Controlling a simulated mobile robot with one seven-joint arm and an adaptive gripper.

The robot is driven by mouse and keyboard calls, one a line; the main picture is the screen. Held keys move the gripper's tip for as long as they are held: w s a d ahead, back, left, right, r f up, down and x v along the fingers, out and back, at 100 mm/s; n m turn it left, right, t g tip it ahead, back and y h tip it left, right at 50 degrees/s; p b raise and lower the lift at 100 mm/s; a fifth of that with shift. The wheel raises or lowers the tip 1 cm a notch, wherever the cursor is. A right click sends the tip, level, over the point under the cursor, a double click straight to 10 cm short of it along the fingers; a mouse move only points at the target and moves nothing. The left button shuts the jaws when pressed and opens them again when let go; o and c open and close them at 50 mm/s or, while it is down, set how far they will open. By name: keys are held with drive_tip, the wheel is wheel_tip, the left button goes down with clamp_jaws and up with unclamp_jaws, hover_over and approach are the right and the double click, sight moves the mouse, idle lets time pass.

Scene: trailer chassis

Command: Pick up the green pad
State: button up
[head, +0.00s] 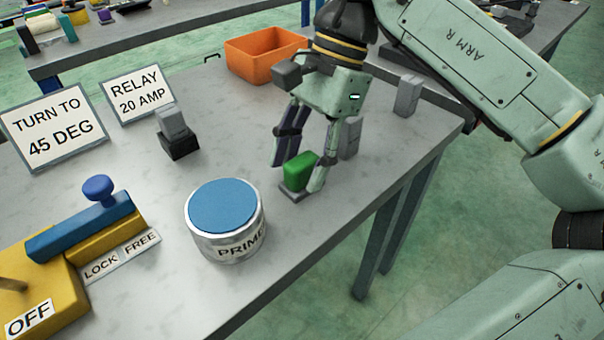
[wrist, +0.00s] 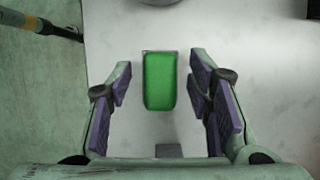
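The green pad (head: 301,170) is a small rounded block on a thin grey base near the right edge of the grey table. My gripper (head: 295,178) is low over it, pointing down, with one finger on each side of the pad. In the wrist view the green pad (wrist: 160,81) lies between the fingers of my gripper (wrist: 165,92). Clear gaps show on both sides, so the gripper is open and holds nothing. In the head view, the right finger partly covers the pad's right side.
A PRIME can with a blue lid (head: 226,214) stands left of the pad. Grey blocks (head: 408,95) and an orange bin (head: 262,56) stand behind. A black relay socket (head: 179,143), signs (head: 52,127) and a yellow-blue lever unit (head: 82,228) are farther left. The table edge is close on the right.

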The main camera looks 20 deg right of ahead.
clamp_jaws()
idle(0.3)
idle(0.4)
